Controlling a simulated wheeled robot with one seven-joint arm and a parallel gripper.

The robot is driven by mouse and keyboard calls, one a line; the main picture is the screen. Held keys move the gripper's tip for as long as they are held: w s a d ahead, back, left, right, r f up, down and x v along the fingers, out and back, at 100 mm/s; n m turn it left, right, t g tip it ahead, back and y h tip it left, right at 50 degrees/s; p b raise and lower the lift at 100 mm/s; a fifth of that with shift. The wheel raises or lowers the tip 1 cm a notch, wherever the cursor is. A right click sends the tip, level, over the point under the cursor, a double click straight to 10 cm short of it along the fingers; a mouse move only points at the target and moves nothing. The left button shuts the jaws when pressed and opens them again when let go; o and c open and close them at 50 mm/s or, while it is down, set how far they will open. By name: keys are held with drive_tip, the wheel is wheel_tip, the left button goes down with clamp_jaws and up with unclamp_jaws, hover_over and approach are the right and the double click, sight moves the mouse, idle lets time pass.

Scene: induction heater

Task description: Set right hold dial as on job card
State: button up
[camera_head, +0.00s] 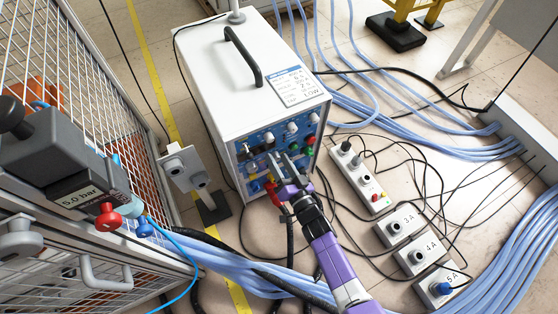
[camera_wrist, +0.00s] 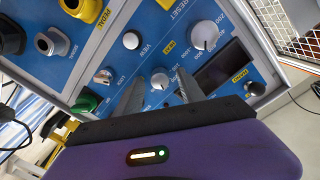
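The white induction heater (camera_head: 222,85) has a blue front panel (camera_head: 250,158) with several white knobs. The job card (camera_head: 294,88) is on its top near the front edge; I read "TAP LOW" at its bottom, the rest is too small to be sure. My gripper (camera_head: 279,158) is in front of the panel. In the wrist view, its two fingers (camera_wrist: 161,80) are apart, with a small white knob (camera_wrist: 159,80) showing between them and gaps on both sides. A larger white dial (camera_wrist: 204,36) is beyond the right finger. I cannot tell which knob is the right hold dial.
A wire cage (camera_head: 130,75) and a grey unit marked 5.0 bar (camera_head: 75,197) stand left. Grey boxes marked 3A (camera_head: 397,226), 4A (camera_head: 420,254) and 5A (camera_head: 440,284) lie right. Blue hoses (camera_head: 375,105) and black cables cover much of the floor.

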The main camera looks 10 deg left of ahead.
drive_tip(key=p+v, duration=0.4)
drive_tip(key=v, duration=0.3)
drive_tip(key=shift+s+d, duration=0.2)
drive_tip(key=shift+s, duration=0.15)
idle(0.5)
